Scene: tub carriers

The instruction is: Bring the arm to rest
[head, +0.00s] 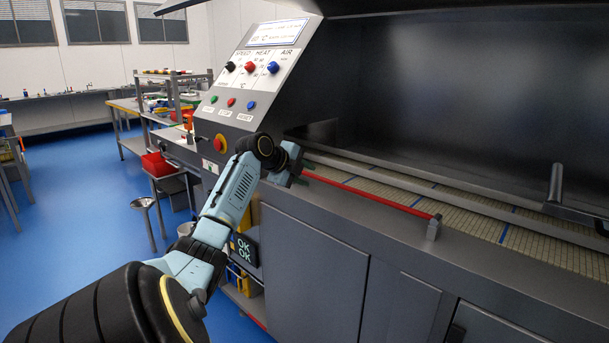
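My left arm rises from the lower left of the head view. Its gripper (291,168) is at the front edge of the grey machine (315,260), by the left end of a long red bar (365,190). The bar runs along the machine's front ledge to a small grey post (433,228). The gripper's fingers are small and partly hidden by the wrist. I cannot tell whether they are open or shut, or whether they touch the bar. My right gripper does not show.
The control panel (250,75), with knobs and coloured buttons, stands just above my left wrist. Under the raised dark hood is a slatted belt (540,245). A red bin (158,164) sits on a stand to the left. The blue floor (75,215) is open farther left.

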